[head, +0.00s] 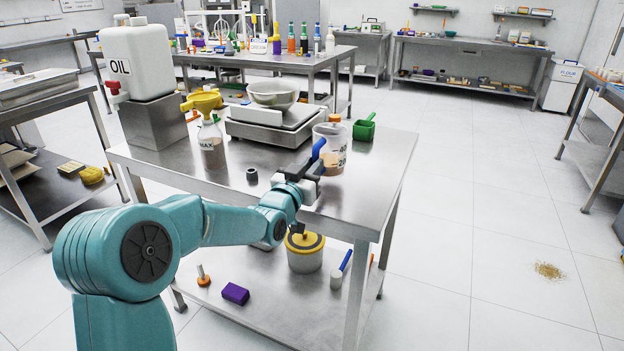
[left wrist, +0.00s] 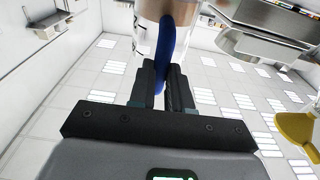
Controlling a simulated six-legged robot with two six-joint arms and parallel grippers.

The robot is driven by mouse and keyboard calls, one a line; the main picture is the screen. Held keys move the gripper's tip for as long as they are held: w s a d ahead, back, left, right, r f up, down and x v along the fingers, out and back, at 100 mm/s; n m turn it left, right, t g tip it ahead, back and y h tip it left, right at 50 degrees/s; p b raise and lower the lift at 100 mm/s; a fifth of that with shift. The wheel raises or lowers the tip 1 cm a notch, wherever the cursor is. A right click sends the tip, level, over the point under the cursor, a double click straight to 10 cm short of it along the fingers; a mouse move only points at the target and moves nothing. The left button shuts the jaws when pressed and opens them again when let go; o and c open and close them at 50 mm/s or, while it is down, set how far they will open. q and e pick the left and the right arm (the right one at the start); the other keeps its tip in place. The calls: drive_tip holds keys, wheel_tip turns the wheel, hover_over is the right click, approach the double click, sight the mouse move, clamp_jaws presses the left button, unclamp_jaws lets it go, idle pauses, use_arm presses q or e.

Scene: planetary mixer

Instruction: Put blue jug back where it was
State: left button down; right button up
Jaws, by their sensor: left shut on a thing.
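The blue jug (head: 333,150) is a clear measuring jug with printed marks, a blue handle and brownish contents. It is upright at the right part of the near steel table (head: 385,170). My left gripper (head: 312,170) is shut on its blue handle, on the left side of the jug. In the left wrist view the dark fingers (left wrist: 167,78) close around the blue handle (left wrist: 175,45), and the jug (left wrist: 150,22) is cut off by the top edge. The gripper hides part of the jug's base, so I cannot tell whether it touches the table. My right gripper is not in view.
A scale (head: 262,128) with a steel bowl (head: 273,94) stands behind and left of the jug. A green scoop (head: 364,128) lies to the right. The table's front right is bare.

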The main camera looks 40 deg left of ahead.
use_arm(q)
wheel_tip(320, 180, down, 3)
drive_tip(key=shift+w+r, duration=0.1)
drive_tip(key=shift+r, duration=0.15)
drive_tip(key=c, duration=1.1)
unclamp_jaws()
drive_tip(key=shift+f, duration=0.2)
drive_tip(key=shift+d, duration=0.1)
